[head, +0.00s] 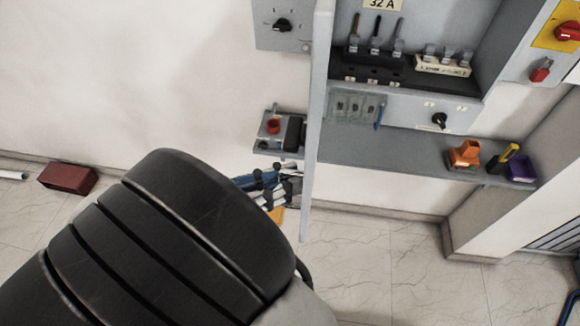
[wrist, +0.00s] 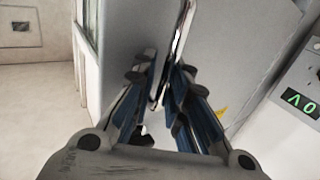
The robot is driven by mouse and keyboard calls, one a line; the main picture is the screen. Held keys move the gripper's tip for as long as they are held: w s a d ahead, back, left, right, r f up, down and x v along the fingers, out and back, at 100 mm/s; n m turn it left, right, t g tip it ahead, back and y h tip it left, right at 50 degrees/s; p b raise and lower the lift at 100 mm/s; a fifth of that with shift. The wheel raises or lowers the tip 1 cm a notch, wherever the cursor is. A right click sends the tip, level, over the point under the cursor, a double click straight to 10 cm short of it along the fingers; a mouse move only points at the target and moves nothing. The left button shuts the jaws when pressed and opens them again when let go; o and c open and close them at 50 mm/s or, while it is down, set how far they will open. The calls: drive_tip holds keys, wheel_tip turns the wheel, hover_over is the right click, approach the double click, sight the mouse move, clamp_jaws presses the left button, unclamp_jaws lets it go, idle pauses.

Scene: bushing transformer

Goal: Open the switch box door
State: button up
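The switch box door (head: 318,110) stands swung out, seen nearly edge-on in the head view, with the box interior (head: 412,45) exposed to its right. My gripper (head: 277,188) is at the left side of the door's lower part, partly hidden by my dark arm. In the wrist view, the blue-padded fingers of my gripper (wrist: 160,75) are apart. A shiny metal handle (wrist: 182,35) on the grey door face (wrist: 225,45) runs down between them. A gap shows between the fingers; contact with the handle is unclear.
A grey shelf (head: 400,158) below the box holds an orange item (head: 464,154) and a purple bin (head: 520,168). A small red-button box (head: 273,127) is left of the door. A dark red block (head: 68,178) lies on the floor at left.

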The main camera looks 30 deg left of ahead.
drive_tip(key=o, duration=0.3)
drive_tip(key=shift+w, duration=0.1)
drive_tip(key=v, duration=0.7)
drive_tip(key=shift+s+a, duration=0.2)
drive_tip(key=shift+s, duration=0.1)
